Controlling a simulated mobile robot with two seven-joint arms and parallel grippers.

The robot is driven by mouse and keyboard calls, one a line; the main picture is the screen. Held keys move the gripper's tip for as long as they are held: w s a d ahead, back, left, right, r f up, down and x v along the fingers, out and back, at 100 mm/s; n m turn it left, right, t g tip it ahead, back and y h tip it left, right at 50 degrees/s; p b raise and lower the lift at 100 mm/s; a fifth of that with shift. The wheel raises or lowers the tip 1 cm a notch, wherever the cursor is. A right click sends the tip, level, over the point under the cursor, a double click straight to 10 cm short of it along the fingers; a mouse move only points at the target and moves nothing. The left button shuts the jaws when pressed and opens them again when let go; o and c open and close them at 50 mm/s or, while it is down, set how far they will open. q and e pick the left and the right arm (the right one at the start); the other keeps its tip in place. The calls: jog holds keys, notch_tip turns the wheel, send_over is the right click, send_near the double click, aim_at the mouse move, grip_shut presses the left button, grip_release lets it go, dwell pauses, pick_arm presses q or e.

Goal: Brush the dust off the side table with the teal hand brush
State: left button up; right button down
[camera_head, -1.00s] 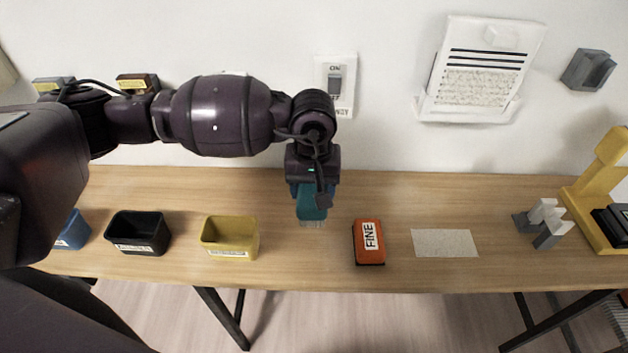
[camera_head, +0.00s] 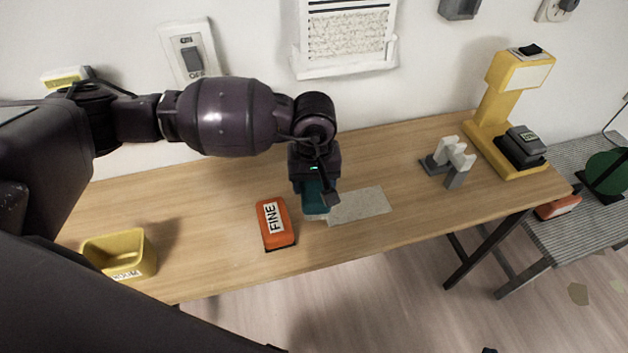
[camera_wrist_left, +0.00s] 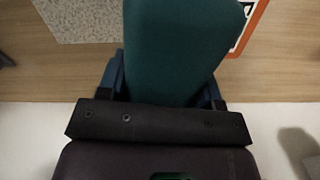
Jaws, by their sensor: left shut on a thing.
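My left gripper (camera_head: 315,180) is shut on the teal hand brush (camera_head: 315,203) and holds it bristle side down over the wooden workbench, by the near left edge of a speckled sheet. I cannot tell whether the bristles touch the surface. In the left wrist view the brush's teal body (camera_wrist_left: 185,45) sits between the fingers. A lower grey striped table (camera_head: 565,170), likely the side table, stands past the workbench's right end; I cannot make out dust on it. My right gripper is not in view.
On the workbench (camera_head: 200,205) are an orange block marked FINE (camera_head: 281,235), a yellow bin (camera_head: 150,255), the speckled sheet (camera_head: 365,204), a grey holder (camera_head: 455,178) and a yellow stand (camera_head: 491,100). The striped table holds an orange-red item (camera_head: 560,207) and a green round thing (camera_head: 606,172).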

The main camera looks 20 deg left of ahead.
pick_arm(q)
jog(key=shift+s+a, duration=0.1)
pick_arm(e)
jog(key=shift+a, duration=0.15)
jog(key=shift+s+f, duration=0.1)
pick_arm(q)
notch_tip(320, 180, down, 2)
jog(key=shift+b, duration=0.7)
notch_tip(320, 180, down, 4)
jog(key=shift+r+b, duration=0.25)
jog(key=shift+b, duration=0.7)
jog(key=shift+f, duration=0.55)
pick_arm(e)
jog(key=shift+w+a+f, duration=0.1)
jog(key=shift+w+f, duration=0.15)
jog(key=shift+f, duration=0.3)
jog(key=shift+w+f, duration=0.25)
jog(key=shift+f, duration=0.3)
pick_arm(q)
jog(key=shift+r, duration=0.1)
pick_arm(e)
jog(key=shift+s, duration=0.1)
